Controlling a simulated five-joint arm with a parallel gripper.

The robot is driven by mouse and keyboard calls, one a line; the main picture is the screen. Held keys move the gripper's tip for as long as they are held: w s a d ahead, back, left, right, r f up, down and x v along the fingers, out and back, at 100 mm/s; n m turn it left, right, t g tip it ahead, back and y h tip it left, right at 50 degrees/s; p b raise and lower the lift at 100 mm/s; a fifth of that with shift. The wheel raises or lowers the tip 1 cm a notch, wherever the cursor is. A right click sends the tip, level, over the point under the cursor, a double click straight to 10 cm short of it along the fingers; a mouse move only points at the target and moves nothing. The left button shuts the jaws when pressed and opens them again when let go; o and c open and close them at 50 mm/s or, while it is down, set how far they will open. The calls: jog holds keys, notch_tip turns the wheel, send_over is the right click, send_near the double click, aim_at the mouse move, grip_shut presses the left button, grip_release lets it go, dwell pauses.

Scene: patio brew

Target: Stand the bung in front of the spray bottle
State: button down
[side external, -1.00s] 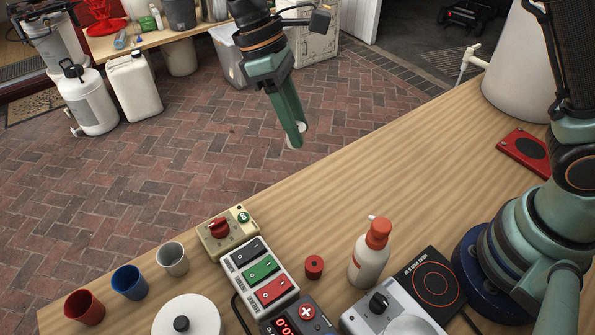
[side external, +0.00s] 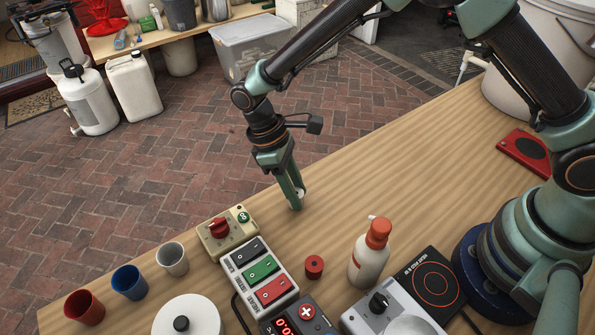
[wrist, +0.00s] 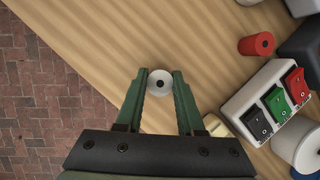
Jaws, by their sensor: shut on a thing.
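A pale round bung (wrist: 160,83) with a dark centre is held between the fingertips of my gripper (wrist: 160,74). In the side view only a sliver of the bung (side external: 301,193) shows beside the fingers of my gripper (side external: 298,203). My gripper points down over the table's far edge; I cannot tell its exact height. The spray bottle (side external: 368,265), white with an orange-red top, stands upright on the table, to the right of and nearer the camera than my gripper.
A red cylinder with a dark hole (side external: 314,267) stands just left of the spray bottle. A three-switch box (side external: 259,270) and a beige box with a red knob (side external: 228,235) stand left of it. A hot plate (side external: 433,287) lies right. Bare wood (side external: 390,170) spreads behind the bottle.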

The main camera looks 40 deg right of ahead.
jog(key=shift+f, duration=0.15)
jog(key=c, duration=0.5)
grip_release()
jog(key=v, duration=1.2)
jog(key=s+d+r+m+t+y, duration=0.2)
jog(key=d+r+m+t, duration=0.2)
jog(key=d+r, duration=0.7)
jog(key=shift+s+d+r+m+t, duration=0.25)
jog(key=shift+s+d+m+t, duration=0.55)
jog(key=shift+s+d, duration=0.75)
jog(key=shift+s+d+r+m+t, duration=0.2)
jog(key=shift+s+d+m+t, duration=0.65)
jog(key=shift+d, duration=1.25)
jog(key=shift+s+d+r+m+t, duration=0.25)
jog(key=shift+s+d+m+t, duration=0.5)
jog(key=shift+s+d, duration=0.95)
jog(key=shift+w+d, duration=0.1)
jog(key=shift+w, duration=0.05)
